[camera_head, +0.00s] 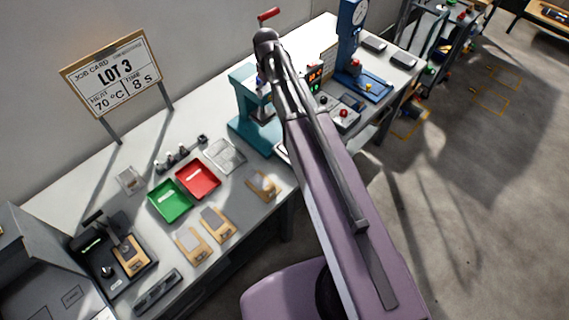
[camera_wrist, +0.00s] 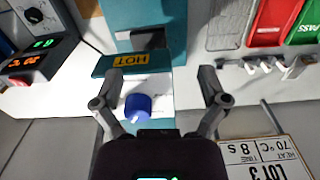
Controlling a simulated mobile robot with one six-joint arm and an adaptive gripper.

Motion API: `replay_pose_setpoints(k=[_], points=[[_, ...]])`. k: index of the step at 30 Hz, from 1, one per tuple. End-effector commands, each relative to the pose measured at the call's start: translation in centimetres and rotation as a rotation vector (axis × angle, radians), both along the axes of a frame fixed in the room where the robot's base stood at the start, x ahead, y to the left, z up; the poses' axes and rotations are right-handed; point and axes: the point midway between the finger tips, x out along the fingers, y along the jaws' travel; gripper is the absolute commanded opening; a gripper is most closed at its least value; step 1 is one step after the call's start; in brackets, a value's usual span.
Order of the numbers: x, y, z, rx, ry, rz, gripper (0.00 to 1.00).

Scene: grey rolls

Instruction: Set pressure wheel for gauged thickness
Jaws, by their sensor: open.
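The teal press (camera_head: 247,92) stands at the bench's back edge, partly covered by my arm in the head view. In the wrist view its teal body (camera_wrist: 155,15) carries a HOT plate (camera_wrist: 130,60). A blue round wheel (camera_wrist: 138,107) shows below that plate, toward my palm. My gripper (camera_wrist: 158,82) is open, its fingers spread to either side of the wheel, which sits nearer the left finger. I see no contact with it. The job card (camera_head: 112,75) reads LOT 3, 70 °C, 8 s. A dark gauge-like device (camera_head: 112,252) holds a wood-framed piece (camera_head: 130,257).
Red (camera_head: 198,178) and green (camera_head: 168,200) trays lie left of the press. Wood-framed pieces (camera_head: 217,223) lie along the front edge. A controller (camera_head: 315,77) with lit displays and a blue dial stand (camera_head: 352,45) stand to the right.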

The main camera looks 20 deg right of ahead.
Motion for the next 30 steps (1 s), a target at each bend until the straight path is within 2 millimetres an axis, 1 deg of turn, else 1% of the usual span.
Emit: replay_pose_setpoints(k=[1, 30], points=[[-0.6, 0.0, -0.9, 0.000, 0.000, -0.010, 0.93], [-7.7, -0.4, -9.1, 0.000, 0.000, -0.191, 0.93]])
